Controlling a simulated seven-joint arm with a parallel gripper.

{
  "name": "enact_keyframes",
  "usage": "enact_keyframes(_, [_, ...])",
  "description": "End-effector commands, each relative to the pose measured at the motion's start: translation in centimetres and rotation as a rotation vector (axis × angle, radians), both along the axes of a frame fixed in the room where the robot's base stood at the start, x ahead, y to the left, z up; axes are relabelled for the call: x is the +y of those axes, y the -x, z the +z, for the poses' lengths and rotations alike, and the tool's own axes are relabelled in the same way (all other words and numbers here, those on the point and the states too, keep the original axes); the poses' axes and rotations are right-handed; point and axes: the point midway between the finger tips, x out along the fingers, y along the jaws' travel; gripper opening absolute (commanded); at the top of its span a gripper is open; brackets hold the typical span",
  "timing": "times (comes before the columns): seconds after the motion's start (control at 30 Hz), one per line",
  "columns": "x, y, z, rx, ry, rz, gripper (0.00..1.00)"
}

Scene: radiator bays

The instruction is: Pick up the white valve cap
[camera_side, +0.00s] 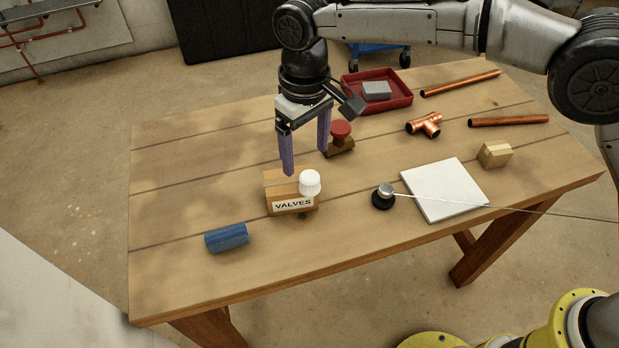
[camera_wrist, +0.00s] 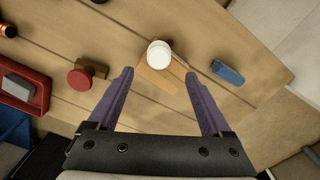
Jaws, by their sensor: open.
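In the wrist view the cap (camera_wrist: 159,54) lies ahead of the gap between my fingertips (camera_wrist: 160,75), apart from both. Part of the block (camera_wrist: 160,80) shows below the cap there.
A red knob on a wooden base (camera_side: 340,138) stands just behind the gripper. A black and silver knob (camera_side: 384,195), a white tile (camera_side: 444,189), copper pieces (camera_side: 425,124) and a red tray (camera_side: 377,101) are to the right and behind.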

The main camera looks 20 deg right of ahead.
Motion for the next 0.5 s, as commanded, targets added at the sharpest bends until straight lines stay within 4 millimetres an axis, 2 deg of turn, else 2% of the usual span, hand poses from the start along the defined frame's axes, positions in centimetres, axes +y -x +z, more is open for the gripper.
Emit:
enact_keyframes(0.1, [0.0,0.0,-1.2,0.0,0.0,0.0,0.83])
enact_keyframes(0.27, [-0.1,0.1,-2.1,0.0,0.0,0.0,0.83])
enact_keyframes(0.5, [-0.6,0.6,-5.4,0.001,0.002,-0.001,0.83])
